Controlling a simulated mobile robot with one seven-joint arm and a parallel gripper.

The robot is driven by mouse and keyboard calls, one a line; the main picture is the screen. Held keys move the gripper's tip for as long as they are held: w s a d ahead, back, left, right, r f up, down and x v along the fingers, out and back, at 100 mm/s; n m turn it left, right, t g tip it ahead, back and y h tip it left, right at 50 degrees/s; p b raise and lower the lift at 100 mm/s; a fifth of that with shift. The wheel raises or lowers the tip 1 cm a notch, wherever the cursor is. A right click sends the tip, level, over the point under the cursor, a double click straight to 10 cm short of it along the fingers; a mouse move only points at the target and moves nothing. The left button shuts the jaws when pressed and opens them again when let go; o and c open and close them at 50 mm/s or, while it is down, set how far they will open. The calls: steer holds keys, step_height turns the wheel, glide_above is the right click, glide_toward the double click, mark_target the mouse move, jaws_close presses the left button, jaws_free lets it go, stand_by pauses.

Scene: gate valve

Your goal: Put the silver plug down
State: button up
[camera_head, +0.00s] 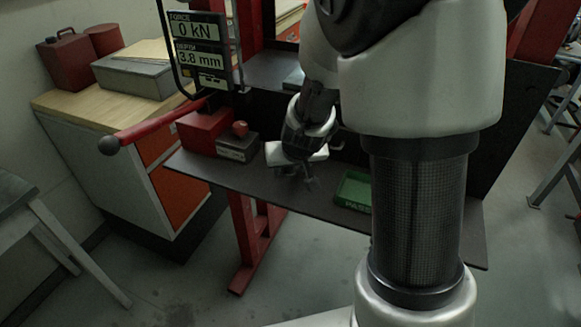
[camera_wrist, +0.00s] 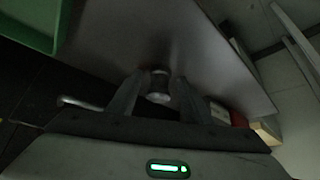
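The silver plug (camera_wrist: 159,88) is a short, round metal piece between my gripper's fingertips in the wrist view. My gripper (camera_wrist: 160,84) has one finger close along each side of it and appears shut on it. In the head view my gripper (camera_head: 304,180) points down low over the dark bench plate (camera_head: 250,190), left of the green tray. The plug cannot be made out there. Whether its far end touches the plate is unclear. The green tray (camera_head: 354,188) has lettering on its front edge; it also shows at the wrist view's upper left (camera_wrist: 30,22).
A red block (camera_head: 203,130) and a grey labelled block (camera_head: 238,147) stand left of my gripper. A red lever (camera_head: 160,123) sticks out at left, below a display (camera_head: 199,55) reading 0 kN and 3.8 mm. The plate's front left is bare.

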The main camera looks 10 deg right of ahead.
steer(key=shift+r, duration=0.2)
steer(key=s+a+r+y+p, duration=0.1)
steer(key=s+r+p, duration=0.45)
steer(key=r, duration=0.45)
steer(key=s+a+r+y+p, duration=0.15)
steer(key=s+r+p, duration=0.25)
steer(key=s+r, duration=0.45)
steer(key=s+d+r+g+h, duration=0.1)
steer(key=s+d+r+h, duration=0.1)
steer(key=s+r, duration=0.6)
steer(key=shift+s+n, duration=0.3)
steer(key=shift+s, duration=0.9)
steer(key=shift+d+b, duration=0.2)
steer(key=shift+b, duration=0.1)
